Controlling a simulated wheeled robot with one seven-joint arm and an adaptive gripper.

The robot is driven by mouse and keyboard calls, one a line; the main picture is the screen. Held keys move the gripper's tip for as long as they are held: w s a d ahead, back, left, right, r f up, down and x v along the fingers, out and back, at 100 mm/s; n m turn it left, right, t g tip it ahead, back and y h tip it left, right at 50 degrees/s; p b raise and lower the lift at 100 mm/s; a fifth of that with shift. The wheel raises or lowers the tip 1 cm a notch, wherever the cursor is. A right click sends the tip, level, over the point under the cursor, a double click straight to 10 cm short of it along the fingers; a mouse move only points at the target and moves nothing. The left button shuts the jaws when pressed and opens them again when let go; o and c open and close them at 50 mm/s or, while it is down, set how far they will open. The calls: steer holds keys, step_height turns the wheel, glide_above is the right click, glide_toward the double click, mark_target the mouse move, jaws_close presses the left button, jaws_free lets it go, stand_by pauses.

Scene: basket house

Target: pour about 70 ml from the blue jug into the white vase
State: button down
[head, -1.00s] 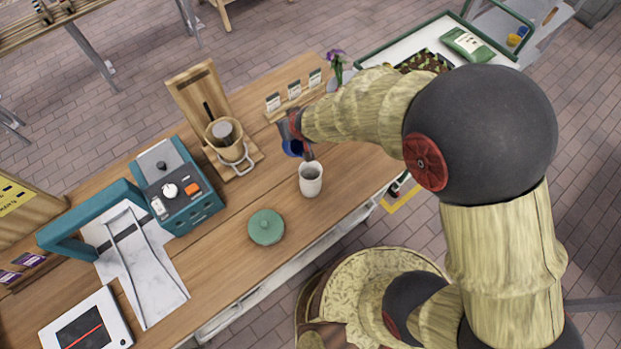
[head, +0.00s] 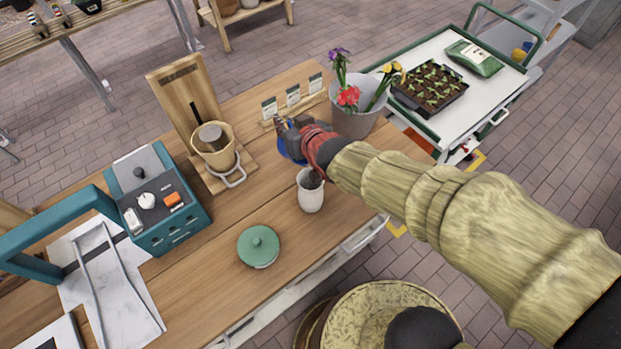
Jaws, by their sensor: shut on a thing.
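The blue jug (head: 289,150) is mostly hidden behind my gripper (head: 284,128). My gripper is shut on the jug, behind the white vase. The white vase (head: 311,195) stands upright on the wooden table, with a dark opening at its top. The jug is close to the vase's far side; I cannot tell how far it is tilted or whether anything flows from it.
A green lidded pot (head: 259,247) stands at the front of the table (head: 300,243). A wooden stand with a beaker (head: 213,148) and a teal machine (head: 158,200) are to the left. A grey bucket of flowers (head: 352,110) stands just behind my arm.

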mark_target(289, 125)
steer(key=shift+s+d+r+t+y+b, duration=0.3)
steer(key=shift+r+t+b, duration=0.2)
steer(key=shift+b, duration=1.25)
steer(key=shift+s+d+r+t+y+b, duration=0.15)
steer(key=shift+s+r+t+b, duration=0.3)
steer(key=shift+b, duration=1.25)
steer(key=shift+s+d+t+y+b, duration=0.2)
steer(key=shift+s+t+y+b, duration=0.25)
steer(key=shift+b, duration=1.1)
